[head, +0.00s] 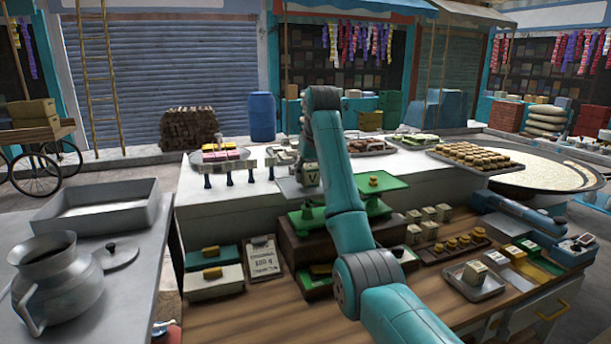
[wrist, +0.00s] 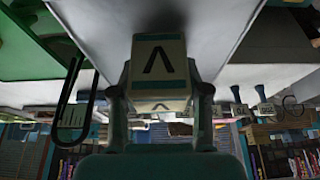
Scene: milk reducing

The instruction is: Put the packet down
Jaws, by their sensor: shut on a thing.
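The packet (wrist: 158,62) is a cream block with teal bands and a black V-like mark. In the wrist view it sits between the two fingers of my gripper (wrist: 160,92), which are shut on its sides. In the head view the packet (head: 311,177) shows just left of my arm, above or at a grey plate (head: 290,190) by the white counter's front edge. I cannot tell whether its underside touches anything. My arm hides part of this area.
A green weighing scale (head: 382,182) with raised plates stands right beside my arm. Small cream blocks (head: 428,213) and a tray of brass weights (head: 455,246) lie to the right. Several dark-blue posts (head: 229,175) stand left.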

